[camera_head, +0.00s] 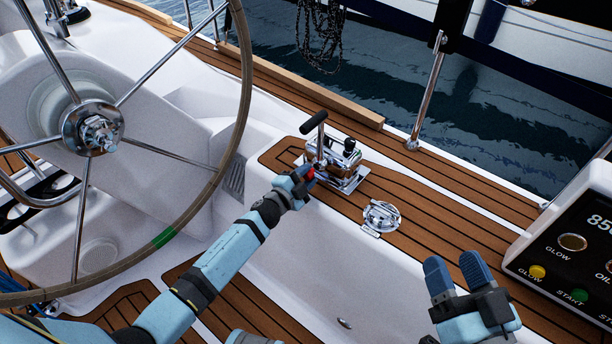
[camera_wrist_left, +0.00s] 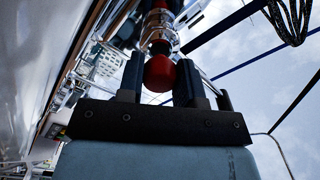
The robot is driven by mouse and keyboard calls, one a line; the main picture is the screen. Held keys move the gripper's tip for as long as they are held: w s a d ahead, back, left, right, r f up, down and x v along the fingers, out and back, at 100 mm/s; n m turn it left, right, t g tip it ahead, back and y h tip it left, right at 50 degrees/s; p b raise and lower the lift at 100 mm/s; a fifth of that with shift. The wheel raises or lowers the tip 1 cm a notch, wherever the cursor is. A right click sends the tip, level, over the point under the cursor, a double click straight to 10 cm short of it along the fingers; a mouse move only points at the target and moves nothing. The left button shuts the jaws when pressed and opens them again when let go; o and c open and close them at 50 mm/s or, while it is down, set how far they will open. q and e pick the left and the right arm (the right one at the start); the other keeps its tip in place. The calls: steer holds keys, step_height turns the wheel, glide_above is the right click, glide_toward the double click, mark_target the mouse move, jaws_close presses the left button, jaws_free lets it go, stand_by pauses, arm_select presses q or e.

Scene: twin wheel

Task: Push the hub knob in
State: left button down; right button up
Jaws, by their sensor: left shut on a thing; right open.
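The hub knob (camera_head: 310,173) is a small red knob on the side of the chrome control unit (camera_head: 346,183), which carries a lever with a black handle (camera_head: 314,123). My left gripper (camera_head: 302,174) reaches it from the left and is shut on it. In the left wrist view the red rounded knob (camera_wrist_left: 159,72) sits between the two dark fingers of the left gripper (camera_wrist_left: 159,80), with chrome parts behind it. How far in the knob sits cannot be told. My right gripper (camera_head: 453,262) is open and empty, low at the right.
A large steering wheel (camera_head: 246,100) with a chrome hub stands at the left. A round chrome fitting (camera_head: 382,216) lies on the teak deck beside the control unit. A black instrument panel (camera_head: 577,245) is at the right. A metal post (camera_head: 427,90) and water lie beyond.

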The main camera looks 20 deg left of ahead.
arm_select(q)
steer(key=shift+x, duration=0.9)
steer(key=c, duration=0.8)
jaws_free()
steer(key=shift+p+v, duration=1.8)
steer(key=shift+v, duration=5.15)
arm_select(e)
steer(key=shift+d+r+h, duration=0.45)
steer(key=shift+h, duration=0.05)
